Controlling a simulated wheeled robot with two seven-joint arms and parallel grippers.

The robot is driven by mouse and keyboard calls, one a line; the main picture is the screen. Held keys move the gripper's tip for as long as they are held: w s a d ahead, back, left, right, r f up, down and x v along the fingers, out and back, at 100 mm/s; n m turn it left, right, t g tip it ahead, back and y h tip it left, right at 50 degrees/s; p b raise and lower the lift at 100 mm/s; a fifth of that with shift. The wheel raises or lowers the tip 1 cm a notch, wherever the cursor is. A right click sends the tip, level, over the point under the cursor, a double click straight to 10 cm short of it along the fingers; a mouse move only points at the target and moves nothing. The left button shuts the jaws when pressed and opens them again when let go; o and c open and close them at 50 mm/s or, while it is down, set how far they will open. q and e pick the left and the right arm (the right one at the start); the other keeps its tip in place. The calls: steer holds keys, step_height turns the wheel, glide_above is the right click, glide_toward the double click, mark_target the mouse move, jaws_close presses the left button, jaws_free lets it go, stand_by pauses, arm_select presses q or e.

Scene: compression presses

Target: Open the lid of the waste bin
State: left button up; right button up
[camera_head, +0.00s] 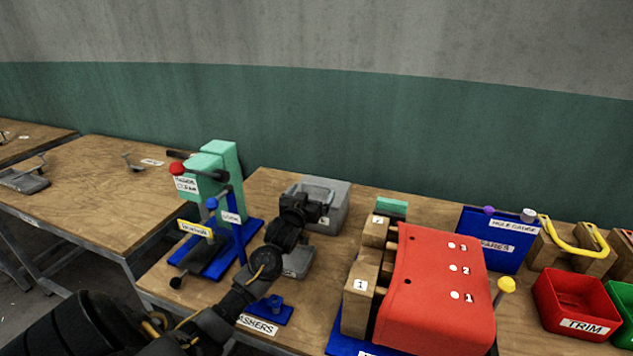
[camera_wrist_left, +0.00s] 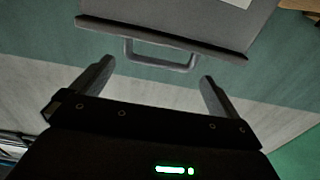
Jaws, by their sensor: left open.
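The waste bin (camera_head: 338,211) is a grey box at the back of the wooden table, partly hidden behind my left gripper (camera_head: 306,207). In the left wrist view a grey panel with a projecting lip (camera_wrist_left: 165,38), which looks like its lid, fills the top. A grey loop handle (camera_wrist_left: 160,66) sticks out from it. My left gripper (camera_wrist_left: 156,82) is open and empty. Its two fingers stand on either side of the handle in the picture, with their tips just short of it. I cannot tell the exact depth gap. My right gripper is not in view.
A green and blue press (camera_head: 213,190) stands left of the bin. A red-covered fixture with wooden blocks (camera_head: 440,290) stands to the right. A blue holder (camera_head: 495,240) and a red TRIM bin (camera_head: 578,300) lie farther right.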

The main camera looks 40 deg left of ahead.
mark_target(315, 186)
arm_select(q)
steer(key=p+x, duration=0.1)
steer(key=x, duration=0.5)
steer(key=shift+w+a, duration=0.15)
steer(key=shift+w, duration=0.15)
steer(key=c, duration=1.1)
steer(key=shift+a, duration=0.15)
